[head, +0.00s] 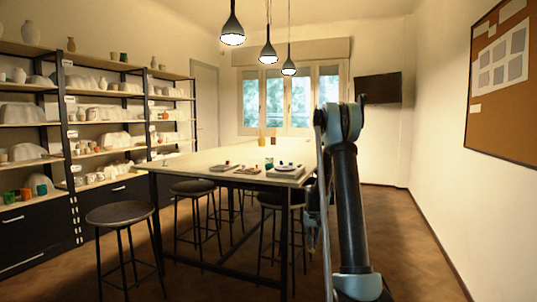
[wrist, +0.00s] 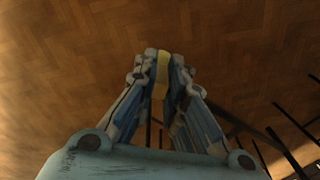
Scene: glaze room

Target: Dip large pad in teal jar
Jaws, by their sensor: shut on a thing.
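In the wrist view my gripper (wrist: 162,72) points down over the wooden floor. Its fingers are shut on a narrow yellow thing (wrist: 161,80); only a strip of it shows, so I cannot tell whether it is the large pad. In the head view several small coloured jars stand on the lower left shelf, far from my arm. One looks blue-green (head: 41,189), beside an orange jar (head: 26,194) and a green jar (head: 9,197). I cannot tell surely which is the teal jar.
A long table (head: 205,160) stands ahead, with trays (head: 286,171) and small items near its front edge. Stools (head: 120,214) stand around it. Shelves of pottery (head: 100,115) line the left wall. Floor is open at the front and along the right wall.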

